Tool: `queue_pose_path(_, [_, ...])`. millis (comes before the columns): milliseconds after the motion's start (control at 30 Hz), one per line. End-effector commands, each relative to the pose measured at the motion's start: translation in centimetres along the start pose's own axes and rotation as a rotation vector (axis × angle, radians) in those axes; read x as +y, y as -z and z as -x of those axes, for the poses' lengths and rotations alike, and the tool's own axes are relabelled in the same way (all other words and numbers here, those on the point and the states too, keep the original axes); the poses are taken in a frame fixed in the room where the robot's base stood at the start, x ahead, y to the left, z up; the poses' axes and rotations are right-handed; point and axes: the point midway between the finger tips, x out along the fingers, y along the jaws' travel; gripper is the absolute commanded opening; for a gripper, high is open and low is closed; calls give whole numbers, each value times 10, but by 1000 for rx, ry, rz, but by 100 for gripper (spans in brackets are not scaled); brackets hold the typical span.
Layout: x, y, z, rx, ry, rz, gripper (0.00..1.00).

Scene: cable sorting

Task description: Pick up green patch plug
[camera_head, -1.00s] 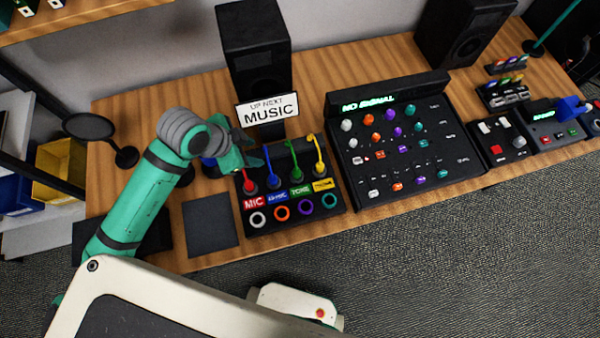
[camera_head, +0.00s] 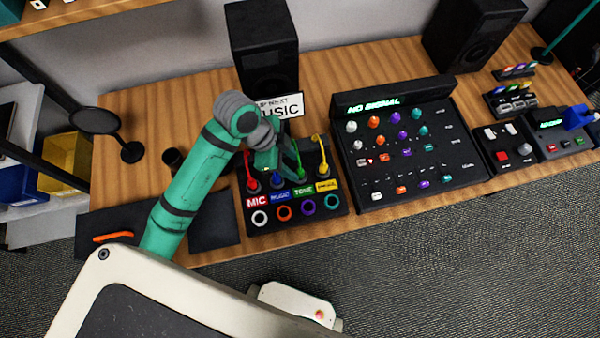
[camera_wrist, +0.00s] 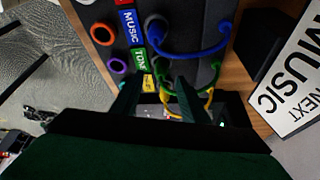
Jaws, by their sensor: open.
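The green patch plug (camera_wrist: 162,69) stands in the patch box (camera_head: 334,207), in line with the TONE label (camera_wrist: 138,56). Its green cable arcs toward the back of the box. My gripper (camera_wrist: 156,84) is open and empty, with its fingers above the plug row, near the green and yellow plugs in the wrist view. In the head view my gripper (camera_head: 288,170) hangs over the blue and green plugs and partly hides them. The red plug (camera_head: 252,184) and yellow plug (camera_head: 323,171) stand to either side. Contact with the green plug cannot be told.
Colored ring sockets, such as the purple one (camera_head: 308,208), line the box's front. An UP NEXT MUSIC sign (camera_head: 284,108) and a speaker (camera_head: 262,55) stand behind. A knob mixer (camera_head: 440,165) is at right. A dark mat (camera_head: 212,234) lies at left.

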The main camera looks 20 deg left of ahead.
Motion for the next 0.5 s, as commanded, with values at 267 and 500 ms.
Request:
queue_pose_path(267, [-2,1,-37,3,-1,2,41])
queue_pose_path(500, [-2,1,-44,2,-1,0,41])
